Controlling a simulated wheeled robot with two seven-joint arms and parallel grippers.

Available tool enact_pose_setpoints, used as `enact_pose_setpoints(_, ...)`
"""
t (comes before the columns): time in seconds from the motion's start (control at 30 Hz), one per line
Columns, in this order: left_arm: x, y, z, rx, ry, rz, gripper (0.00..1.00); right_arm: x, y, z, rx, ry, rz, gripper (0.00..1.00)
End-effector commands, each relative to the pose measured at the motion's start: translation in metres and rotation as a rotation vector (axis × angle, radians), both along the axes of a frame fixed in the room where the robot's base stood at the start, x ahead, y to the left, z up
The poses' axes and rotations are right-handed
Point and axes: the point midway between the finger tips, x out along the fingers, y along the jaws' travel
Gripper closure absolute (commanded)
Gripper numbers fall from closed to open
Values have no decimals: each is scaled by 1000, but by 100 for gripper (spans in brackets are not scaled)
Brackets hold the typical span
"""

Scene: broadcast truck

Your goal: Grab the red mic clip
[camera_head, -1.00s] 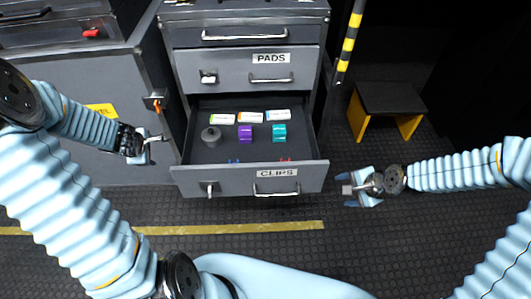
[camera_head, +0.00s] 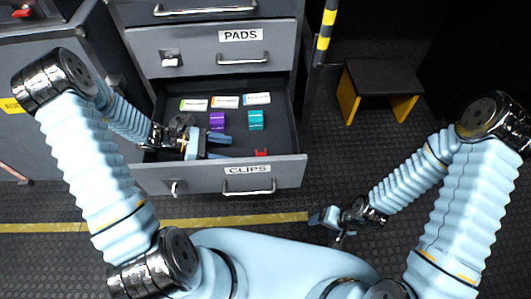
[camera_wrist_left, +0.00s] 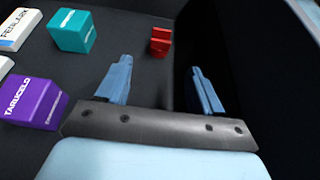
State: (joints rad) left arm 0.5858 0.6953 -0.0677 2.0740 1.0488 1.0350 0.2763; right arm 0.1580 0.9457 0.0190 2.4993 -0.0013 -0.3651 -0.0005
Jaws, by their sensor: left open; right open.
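The red mic clip (camera_head: 261,153) lies on the floor of the open drawer (camera_head: 283,165) labelled CLIPS, near its front wall at the right. In the left wrist view the red clip (camera_wrist_left: 160,42) is ahead of the fingers, between their lines and closer to the left finger. My left gripper (camera_head: 220,146) is open and reaches over the drawer's left front part, pointing right toward the clip, apart from it. It also shows in the left wrist view (camera_wrist_left: 158,85), empty. My right gripper (camera_head: 328,222) is open and empty over the floor, outside the drawer.
A purple box (camera_head: 217,121), a teal box (camera_head: 256,120) and several white boxes (camera_head: 225,102) lie behind the clip. The PADS drawer (camera_head: 190,47) above is shut.

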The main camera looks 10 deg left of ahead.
Motion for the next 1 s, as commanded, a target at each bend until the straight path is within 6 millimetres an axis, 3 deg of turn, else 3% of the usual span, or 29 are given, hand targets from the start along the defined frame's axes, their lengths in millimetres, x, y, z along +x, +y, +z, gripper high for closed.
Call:
enact_pose_setpoints(0.3,15,-56,-23,-4,2,-3,33,1,-1,-1,-1,-2,0,30)
enact_pose_setpoints(0.57,19,-68,-28,-1,1,-1,33,1,-1,-1,0,-2,-1,30)
enact_pose_setpoints(0.83,29,-105,-45,-1,1,-3,33,1,-1,-2,-1,-3,-1,30)
enact_pose_setpoints(1.0,32,-113,-48,1,2,-1,33,1,-1,-2,-1,-3,-1,30)
